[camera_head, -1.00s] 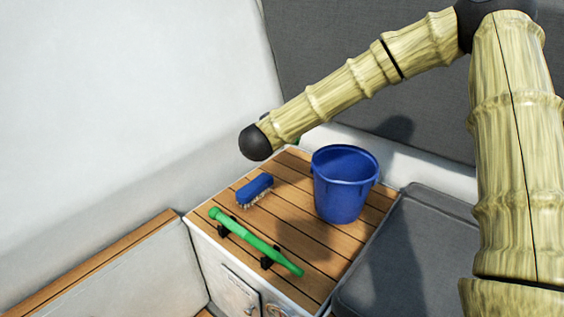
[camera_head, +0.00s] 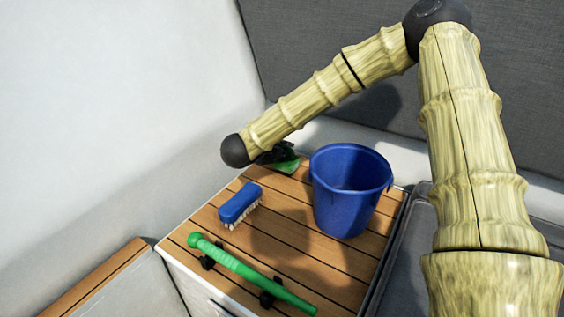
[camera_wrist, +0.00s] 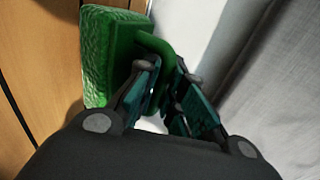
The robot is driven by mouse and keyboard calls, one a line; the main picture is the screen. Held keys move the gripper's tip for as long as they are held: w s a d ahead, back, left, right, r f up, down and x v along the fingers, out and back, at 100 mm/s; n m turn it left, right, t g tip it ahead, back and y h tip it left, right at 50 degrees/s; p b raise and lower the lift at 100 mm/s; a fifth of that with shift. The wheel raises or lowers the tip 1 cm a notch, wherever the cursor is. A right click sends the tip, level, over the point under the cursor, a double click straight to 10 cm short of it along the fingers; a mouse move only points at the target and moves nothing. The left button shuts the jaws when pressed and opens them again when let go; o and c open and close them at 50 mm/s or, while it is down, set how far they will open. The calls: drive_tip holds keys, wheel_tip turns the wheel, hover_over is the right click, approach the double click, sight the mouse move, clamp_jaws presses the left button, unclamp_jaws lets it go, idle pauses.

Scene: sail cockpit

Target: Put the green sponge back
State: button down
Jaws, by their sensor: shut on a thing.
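The green sponge (camera_wrist: 97,55) shows in the wrist view, with a rough textured face on the left and a smooth darker green part toward my fingers. In the head view a bit of the green sponge (camera_head: 287,165) shows at the back of the slatted wooden top (camera_head: 285,245), partly hidden by my dark gripper (camera_head: 272,154) and arm. Whether the sponge touches the wood cannot be told.
A blue bucket (camera_head: 345,205) stands right of the sponge. A blue brush (camera_head: 240,205) lies in front on the left. A green rod (camera_head: 250,273) rests in black clips along the front. A pale wall (camera_head: 110,90) and a grey cushion (camera_head: 510,100) bound the back.

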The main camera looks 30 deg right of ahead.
sight(283, 158)
wheel_tip(283, 158, down, 4)
drive_tip(key=shift+f+b, duration=0.1)
drive_tip(key=shift+b, duration=0.5)
drive_tip(key=shift+s, duration=0.1)
drive_tip(key=c, duration=1.5)
unclamp_jaws()
drive_tip(key=shift+c, duration=0.2)
drive_tip(key=p+v, duration=0.2)
drive_tip(key=v, duration=1)
drive_tip(key=shift+p, duration=0.35)
